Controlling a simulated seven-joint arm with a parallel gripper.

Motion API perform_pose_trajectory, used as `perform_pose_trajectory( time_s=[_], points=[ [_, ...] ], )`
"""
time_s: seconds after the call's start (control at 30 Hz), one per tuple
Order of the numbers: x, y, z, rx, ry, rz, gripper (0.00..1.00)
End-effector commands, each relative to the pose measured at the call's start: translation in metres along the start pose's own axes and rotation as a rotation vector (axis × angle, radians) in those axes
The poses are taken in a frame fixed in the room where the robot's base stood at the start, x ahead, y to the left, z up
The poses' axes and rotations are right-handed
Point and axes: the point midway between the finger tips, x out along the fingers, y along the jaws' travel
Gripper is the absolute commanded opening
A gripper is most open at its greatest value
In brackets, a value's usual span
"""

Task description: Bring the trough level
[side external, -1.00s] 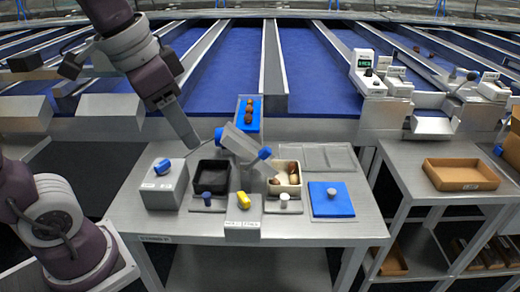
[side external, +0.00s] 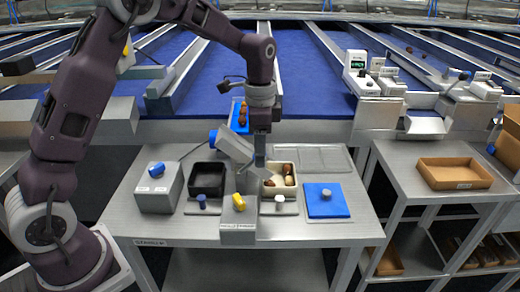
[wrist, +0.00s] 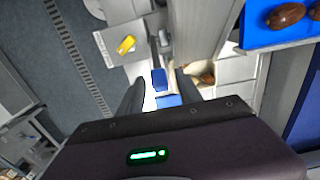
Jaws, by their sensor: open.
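The grey trough (side external: 236,147) slopes down to the right towards the cream box (side external: 291,168) in the side view. It has a blue end piece (side external: 213,138) at its upper left. In the wrist view a grey slab (wrist: 197,38), probably the trough, lies beyond a blue handle piece (wrist: 159,78). My gripper (side external: 260,163) points down at the trough's lower end, hiding part of it. It also shows in the wrist view (wrist: 160,97), fingers apart on either side of the blue piece. I cannot tell whether either finger touches it.
Brown dates lie on the blue strip (side external: 235,127) behind and in the cream box. A black box (side external: 207,179), a grey block with a blue knob (side external: 158,187), a yellow piece (side external: 239,201) and a blue mat (side external: 327,208) stand around. Empty grey trays (side external: 313,158) lie at the back right.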

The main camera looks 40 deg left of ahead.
Motion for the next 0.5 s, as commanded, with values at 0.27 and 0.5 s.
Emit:
perform_pose_trajectory(
  time_s=[0.27,0.5],
  points=[
    [0.0001,0.0001,0.0000,-0.001,0.000,0.000,0.26],
    [-0.0002,0.0001,0.0000,-0.001,0.000,0.000,0.00]
  ],
)
